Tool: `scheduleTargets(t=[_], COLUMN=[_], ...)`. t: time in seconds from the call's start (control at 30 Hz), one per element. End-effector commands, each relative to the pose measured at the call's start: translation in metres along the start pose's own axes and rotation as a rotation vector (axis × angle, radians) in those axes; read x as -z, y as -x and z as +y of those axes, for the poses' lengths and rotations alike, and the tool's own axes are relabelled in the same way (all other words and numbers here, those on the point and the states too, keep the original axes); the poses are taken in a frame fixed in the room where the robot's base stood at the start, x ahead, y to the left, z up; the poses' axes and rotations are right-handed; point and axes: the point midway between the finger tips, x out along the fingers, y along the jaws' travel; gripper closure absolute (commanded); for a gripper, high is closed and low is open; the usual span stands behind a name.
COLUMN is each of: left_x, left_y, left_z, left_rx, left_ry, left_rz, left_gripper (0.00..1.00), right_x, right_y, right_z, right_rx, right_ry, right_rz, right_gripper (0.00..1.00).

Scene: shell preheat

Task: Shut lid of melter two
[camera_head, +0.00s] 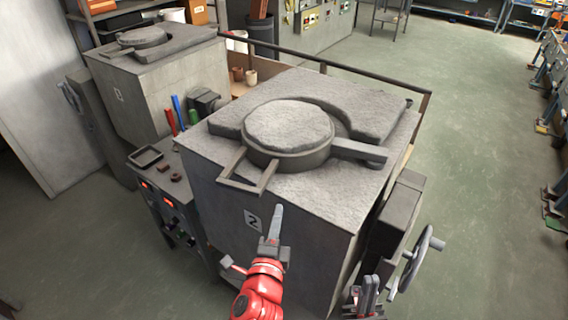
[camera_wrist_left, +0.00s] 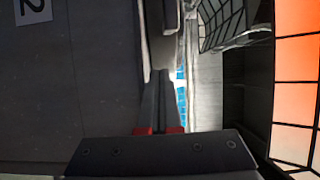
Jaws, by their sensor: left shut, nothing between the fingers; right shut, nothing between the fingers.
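Melter two (camera_head: 268,215) is the large grey box with a "2" plate on its front; the plate also shows in the left wrist view (camera_wrist_left: 32,10). Its round, rough grey lid (camera_head: 290,125) lies about level on top, with a dark curved gap behind it on the right. A rectangular handle frame (camera_head: 231,184) juts from the lid over the front edge, and a flat bar extends right. My left gripper (camera_head: 279,210) is shut and empty, pointing up before the front face, below and apart from the handle. My right gripper (camera_head: 370,284) is shut, low at the right side.
A handwheel (camera_head: 415,260) and grey side box (camera_head: 397,212) stand at the right side. A second melter (camera_head: 150,90) stands behind left. A control panel (camera_head: 172,215) with a black tray (camera_head: 146,156) is at left. Open floor lies to the right.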

Motion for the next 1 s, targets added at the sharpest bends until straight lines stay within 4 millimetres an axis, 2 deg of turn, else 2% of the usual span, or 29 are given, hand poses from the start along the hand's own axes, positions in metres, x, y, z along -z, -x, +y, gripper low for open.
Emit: scheduleTargets(t=[0.1,0.27,0.53,0.83,0.97,1.0], left_x=[-0.003,-0.004,-0.006,-0.006,-0.006,-0.006], left_y=[0.000,-0.013,-0.048,-0.073,-0.098,-0.104], left_z=[-0.004,0.001,0.003,0.004,0.002,-0.004], left_rx=[-0.011,-0.009,-0.007,-0.005,-0.010,-0.015], left_ry=[-0.020,-0.020,-0.021,-0.023,-0.020,-0.019], left_rz=[-0.025,-0.030,-0.030,-0.027,-0.028,-0.029], left_gripper=[1.00,1.00,1.00,1.00,1.00,1.00], right_x=[0.000,-0.003,-0.010,-0.020,-0.022,-0.020], right_y=[0.000,0.019,0.061,0.117,0.129,0.120], right_z=[0.000,-0.001,-0.003,-0.006,-0.006,-0.006], right_rx=[0.000,0.000,0.000,0.000,0.000,0.000], right_ry=[0.000,0.000,0.000,0.000,0.000,0.000], right_rz=[0.000,0.000,0.000,0.000,0.000,-0.001], right_gripper=[1.00,1.00,1.00,1.00,1.00,1.00])
